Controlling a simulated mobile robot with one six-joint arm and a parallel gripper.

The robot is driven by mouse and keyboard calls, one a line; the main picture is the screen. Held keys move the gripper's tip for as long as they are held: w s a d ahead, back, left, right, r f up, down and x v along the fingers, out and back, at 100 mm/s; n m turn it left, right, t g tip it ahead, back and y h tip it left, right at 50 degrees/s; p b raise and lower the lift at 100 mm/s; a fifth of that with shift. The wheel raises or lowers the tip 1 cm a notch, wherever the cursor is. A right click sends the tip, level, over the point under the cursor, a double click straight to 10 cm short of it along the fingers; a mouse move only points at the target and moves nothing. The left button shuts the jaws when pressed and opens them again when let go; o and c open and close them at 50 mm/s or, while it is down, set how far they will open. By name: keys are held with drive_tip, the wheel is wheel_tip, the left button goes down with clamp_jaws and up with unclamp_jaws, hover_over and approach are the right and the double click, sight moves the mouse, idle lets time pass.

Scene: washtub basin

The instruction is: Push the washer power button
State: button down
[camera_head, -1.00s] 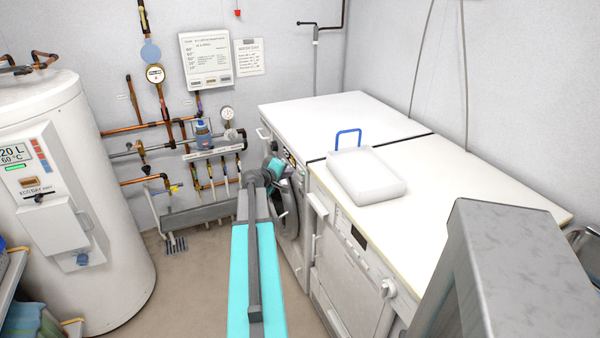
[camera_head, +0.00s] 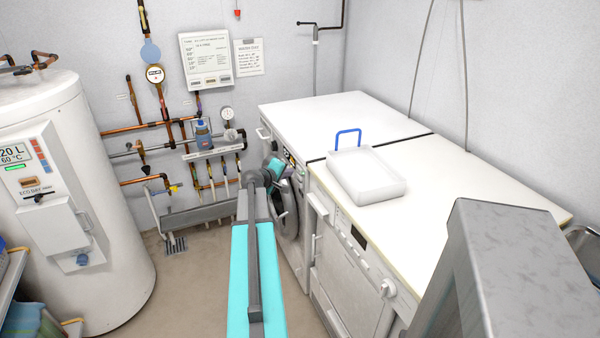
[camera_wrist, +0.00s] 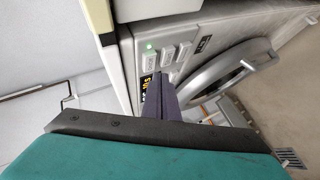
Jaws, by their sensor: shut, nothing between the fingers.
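The white washer (camera_head: 293,203) stands at the back, its front facing left, and my arm partly hides it in the head view. In the wrist view the washer (camera_wrist: 210,38) shows a panel with a lit green light (camera_wrist: 149,46), several light grey buttons (camera_wrist: 168,54) and an orange lit display (camera_wrist: 147,84). Which button is the power button is too small to read. My gripper (camera_wrist: 158,82) is shut and empty. Its dark fingers point at the panel, beside the display and just below the buttons in the picture. I cannot tell whether the tips touch the panel.
The round washer door (camera_wrist: 228,75) is right of my fingers. A second white appliance (camera_head: 350,262) adjoins the washer, with a white tray (camera_head: 365,177) on its top. A white water heater (camera_head: 75,190) stands left. Pipes line the back wall.

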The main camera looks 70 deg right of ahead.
drive_tip(key=shift+s+d, duration=0.6)
drive_tip(key=shift+s, duration=0.05)
idle(1.6)
drive_tip(key=shift+w+a+b, duration=0.1)
drive_tip(key=shift+w+b, duration=0.05)
drive_tip(key=shift+b, duration=0.2)
drive_tip(key=shift+w+a+b, duration=0.35)
drive_tip(key=shift+w+a, duration=0.1)
drive_tip(key=shift+w, duration=0.1)
drive_tip(key=w+a+b, duration=0.2)
drive_tip(key=w+a, duration=0.2)
drive_tip(key=shift+w, duration=0.35)
idle(0.5)
idle(0.4)
